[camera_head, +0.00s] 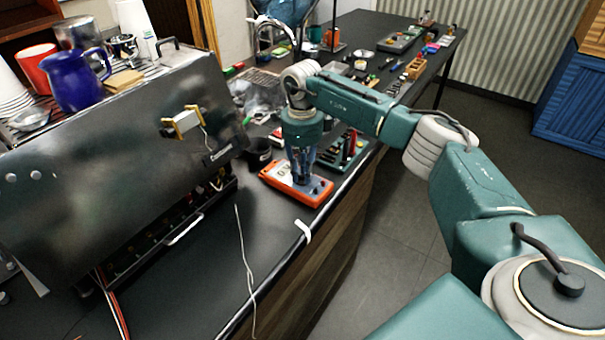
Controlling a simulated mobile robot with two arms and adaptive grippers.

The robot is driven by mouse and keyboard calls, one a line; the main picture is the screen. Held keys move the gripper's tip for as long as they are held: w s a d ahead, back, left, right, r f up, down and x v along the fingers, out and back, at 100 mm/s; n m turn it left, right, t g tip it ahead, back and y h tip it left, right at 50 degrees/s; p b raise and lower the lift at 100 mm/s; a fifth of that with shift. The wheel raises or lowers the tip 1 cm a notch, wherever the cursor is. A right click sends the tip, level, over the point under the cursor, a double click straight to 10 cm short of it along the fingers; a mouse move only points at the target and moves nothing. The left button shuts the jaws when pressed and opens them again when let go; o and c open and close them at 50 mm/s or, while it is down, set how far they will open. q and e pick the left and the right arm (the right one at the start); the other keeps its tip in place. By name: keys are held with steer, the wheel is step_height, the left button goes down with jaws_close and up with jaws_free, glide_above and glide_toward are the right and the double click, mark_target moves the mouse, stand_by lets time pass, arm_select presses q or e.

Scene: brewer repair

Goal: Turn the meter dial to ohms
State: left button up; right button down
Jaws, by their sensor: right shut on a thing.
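The meter (319,191) is an orange-edged box with a pale grey face, lying flat on the black counter near its right edge. My right gripper (302,178) points straight down over the middle of the meter. Its fingers are shut on the dial at the meter's face. The dial itself is hidden behind the fingers, so its setting cannot be read. My left gripper is out of the picture.
The steel brewer (110,150) stands left of the meter, with a blue jug (78,82) and cups on top. A dark cup (259,153) and a green tool tray (350,150) stand close behind the meter. A loose white wire (246,265) lies on the front counter.

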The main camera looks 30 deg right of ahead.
mark_target(302, 176)
steer(key=m, duration=0.4)
steer(key=shift+w, duration=0.15)
stand_by(1.1)
steer(key=c, duration=1.6)
jaws_free()
steer(key=shift+a+r, duration=0.1)
step_height(302, 176, up, 12)
